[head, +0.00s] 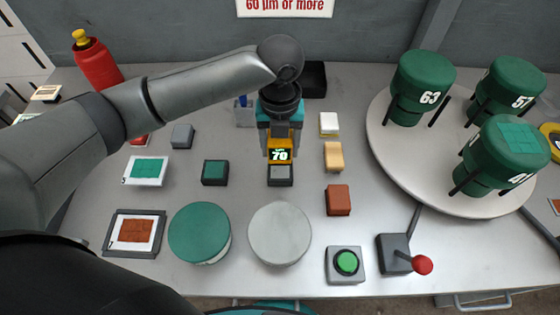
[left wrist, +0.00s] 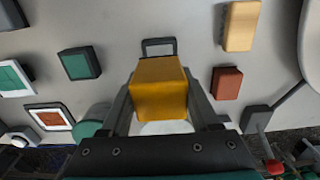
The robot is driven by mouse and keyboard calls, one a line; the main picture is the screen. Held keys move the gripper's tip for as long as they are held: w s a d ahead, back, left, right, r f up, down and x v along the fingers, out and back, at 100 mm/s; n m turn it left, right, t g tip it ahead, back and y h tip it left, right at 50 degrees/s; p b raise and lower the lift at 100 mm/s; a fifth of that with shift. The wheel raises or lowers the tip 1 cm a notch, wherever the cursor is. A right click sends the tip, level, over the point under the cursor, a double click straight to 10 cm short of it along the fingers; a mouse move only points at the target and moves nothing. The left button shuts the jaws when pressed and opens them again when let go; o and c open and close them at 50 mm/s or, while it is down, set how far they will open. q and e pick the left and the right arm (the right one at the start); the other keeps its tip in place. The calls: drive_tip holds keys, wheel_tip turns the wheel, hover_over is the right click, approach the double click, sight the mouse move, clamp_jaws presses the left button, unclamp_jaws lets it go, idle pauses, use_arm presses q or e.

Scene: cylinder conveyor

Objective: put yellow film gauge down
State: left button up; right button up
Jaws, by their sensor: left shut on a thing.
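The yellow film gauge (head: 279,150) has a dark display reading 70. My left gripper (head: 280,135) is shut on it, pointing down over the middle of the table. In the left wrist view the gauge (left wrist: 160,88) is a yellow block between the two dark fingers of my left gripper (left wrist: 160,105). A dark grey block (head: 280,176) shows directly below the display in the head view; whether the gauge touches it cannot be told. A dark frame-like piece (left wrist: 158,47) shows just beyond the gauge in the wrist view. My right gripper is not in view.
A dark green block (head: 215,172) lies left; tan (head: 334,157) and red-brown (head: 338,200) blocks lie right. Green (head: 199,232) and pale grey (head: 280,233) discs are in front. A green button (head: 346,262) and red-knobbed lever (head: 422,265) stand front right. A turntable (head: 390,165) holds green cylinders.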

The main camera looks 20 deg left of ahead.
sight(280, 170)
use_arm(q)
drive_tip(key=shift+f+b, duration=0.45)
drive_tip(key=shift+f, duration=2.15)
drive_tip(key=shift+f, duration=0.15)
drive_tip(key=o, duration=1.2)
wheel_tip(280, 170, up, 12)
drive_tip(key=shift+r+p, duration=0.2)
drive_tip(key=shift+p, duration=0.9)
drive_tip(key=shift+s+f, duration=0.1)
